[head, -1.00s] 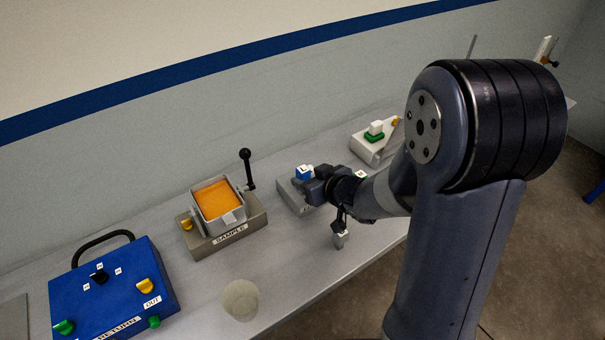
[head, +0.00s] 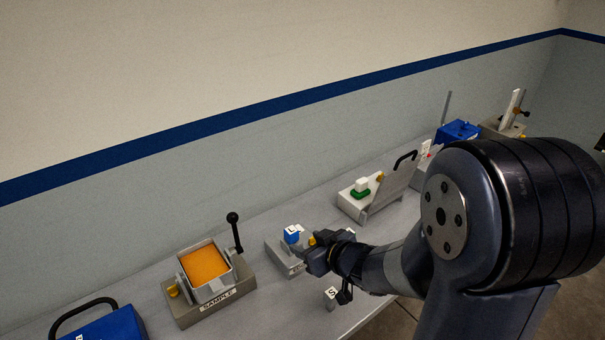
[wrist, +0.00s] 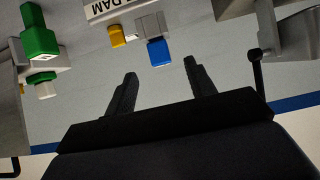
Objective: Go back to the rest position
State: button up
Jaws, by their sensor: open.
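My gripper (wrist: 160,88) is open and empty in the wrist view. Its two dark fingers stand apart with only the grey bench top and wall behind them. In the head view my gripper (head: 308,258) is at the end of my arm, above the bench next to a grey block with a blue knob (head: 291,236). The fingertips are hard to make out there. In the wrist view the blue knob (wrist: 159,52) lies beyond the fingers, beside a yellow knob (wrist: 117,35), and nothing is held.
A SAMPLE box with an orange bath (head: 206,264) and black lever stands left of my gripper. A blue box (head: 104,325) is at lower left. A white and green block (head: 361,187) sits behind my arm. A small S-marked block (head: 331,297) is near the front edge.

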aim_at(289, 233)
jog(key=x, duration=1)
jog(key=shift+b, duration=0.3)
jog(key=shift+w+r, duration=0.15)
jog(key=shift+r, duration=0.05)
jog(key=shift+r+p, duration=0.25)
jog(key=shift+p, duration=0.2)
jog(key=shift+f, duration=0.2)
jog(key=shift+f+b, duration=0.2)
jog(key=shift+b, duration=0.25)
jog(key=p+v, duration=0.1)
jog(key=v, duration=1)
jog(key=b+x, duration=0.1)
jog(key=x, duration=1)
jog(key=shift+a+f, duration=0.1)
notch_tip(289, 233, up, 10)
jog(key=p, duration=0.8)
jog(key=shift+f+p, duration=0.15)
jog(key=shift+p, duration=0.2)
